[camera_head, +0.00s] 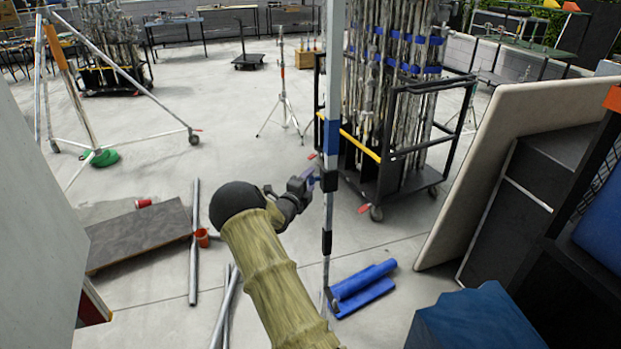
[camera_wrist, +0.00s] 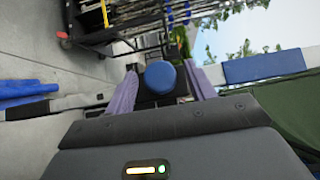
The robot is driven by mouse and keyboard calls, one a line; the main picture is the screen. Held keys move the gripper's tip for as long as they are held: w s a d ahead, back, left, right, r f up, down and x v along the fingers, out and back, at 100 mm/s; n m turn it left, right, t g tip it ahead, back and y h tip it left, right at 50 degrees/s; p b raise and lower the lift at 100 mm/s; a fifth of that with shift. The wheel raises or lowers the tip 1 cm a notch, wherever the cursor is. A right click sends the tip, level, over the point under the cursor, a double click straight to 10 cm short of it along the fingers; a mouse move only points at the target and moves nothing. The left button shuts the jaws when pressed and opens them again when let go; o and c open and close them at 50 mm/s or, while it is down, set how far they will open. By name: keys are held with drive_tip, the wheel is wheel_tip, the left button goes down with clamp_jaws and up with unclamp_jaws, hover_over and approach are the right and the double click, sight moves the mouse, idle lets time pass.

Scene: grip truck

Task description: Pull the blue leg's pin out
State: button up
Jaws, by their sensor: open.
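The blue leg (camera_head: 332,135) is an upright pale pole with a blue band and black collars, right of centre in the head view. In the wrist view the leg (camera_wrist: 265,66) runs sideways across the picture, partly hidden behind my gripper. A round blue knob (camera_wrist: 160,76), which looks like the pin's head, faces the wrist camera on a black collar. My gripper (camera_wrist: 161,84) is open, with one purple finger on each side of the knob. I cannot tell whether the fingers touch it. In the head view my gripper (camera_head: 314,181) is at the leg's black collar.
A black cart (camera_head: 395,165) with upright poles stands just behind the leg. A pale panel (camera_head: 500,150) leans at right. A dark board (camera_head: 138,236) and metal pipes (camera_head: 194,245) lie on the floor at left.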

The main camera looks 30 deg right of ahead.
drive_tip(key=shift+w+d, duration=0.35)
drive_tip(key=shift+d, duration=0.25)
